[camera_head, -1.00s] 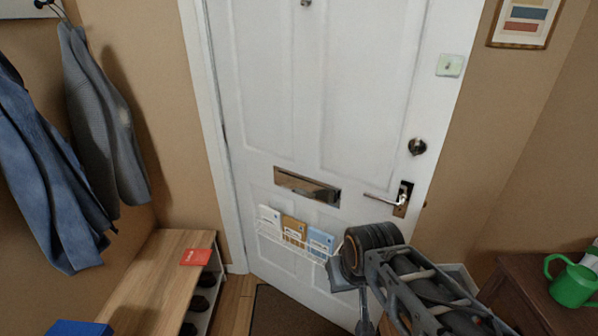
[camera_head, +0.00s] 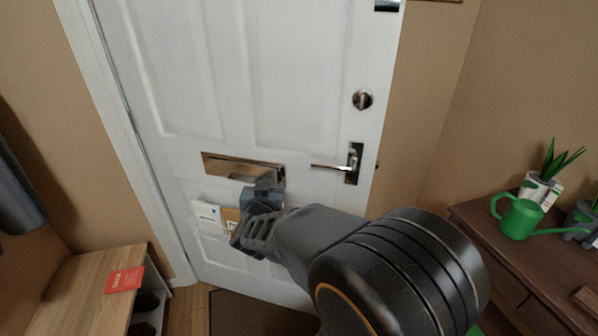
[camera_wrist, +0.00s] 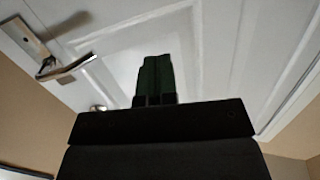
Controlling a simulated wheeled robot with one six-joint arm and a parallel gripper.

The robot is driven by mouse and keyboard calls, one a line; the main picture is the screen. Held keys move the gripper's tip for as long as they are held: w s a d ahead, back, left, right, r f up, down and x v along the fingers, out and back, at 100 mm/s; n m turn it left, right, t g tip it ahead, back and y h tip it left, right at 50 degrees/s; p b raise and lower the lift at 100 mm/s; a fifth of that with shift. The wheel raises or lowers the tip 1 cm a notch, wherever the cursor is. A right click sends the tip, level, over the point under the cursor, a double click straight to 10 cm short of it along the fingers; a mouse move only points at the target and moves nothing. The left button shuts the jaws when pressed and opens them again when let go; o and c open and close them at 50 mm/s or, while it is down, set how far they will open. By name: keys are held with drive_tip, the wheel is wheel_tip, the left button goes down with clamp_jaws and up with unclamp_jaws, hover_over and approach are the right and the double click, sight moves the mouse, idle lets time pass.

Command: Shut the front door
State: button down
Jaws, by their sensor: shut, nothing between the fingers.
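The white panelled front door (camera_head: 300,70) stands ajar. Its right edge is swung towards me, clear of the frame, and a small latch shows on that edge. The metal lever handle (camera_head: 352,163) is near the right edge, below a round lock (camera_head: 362,99). My gripper (camera_head: 262,196) is in front of the door, just below the brass letter slot (camera_head: 225,164) and left of the handle. In the wrist view my shut, empty fingers (camera_wrist: 154,78) point at the door (camera_wrist: 225,55); the handle (camera_wrist: 68,66) is at upper left. I cannot tell whether the fingertips touch the door.
A wire rack with letters (camera_head: 208,215) hangs on the door behind my gripper. A wooden bench (camera_head: 75,290) with a red card is at lower left. A brown cabinet (camera_head: 480,225) with a green watering can (camera_head: 520,219) and plants stands at right. A dark mat lies below.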

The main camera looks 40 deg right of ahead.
drive_tip(key=s+d+f+m+g+h, duration=0.1)
drive_tip(key=s+d+m+g+h, duration=0.1)
drive_tip(key=d+h, duration=0.15)
drive_tip(key=b, duration=0.1)
approach(301, 158)
drive_tip(key=x, duration=0.7)
drive_tip(key=shift+w+d, duration=0.15)
drive_tip(key=shift+d, duration=0.05)
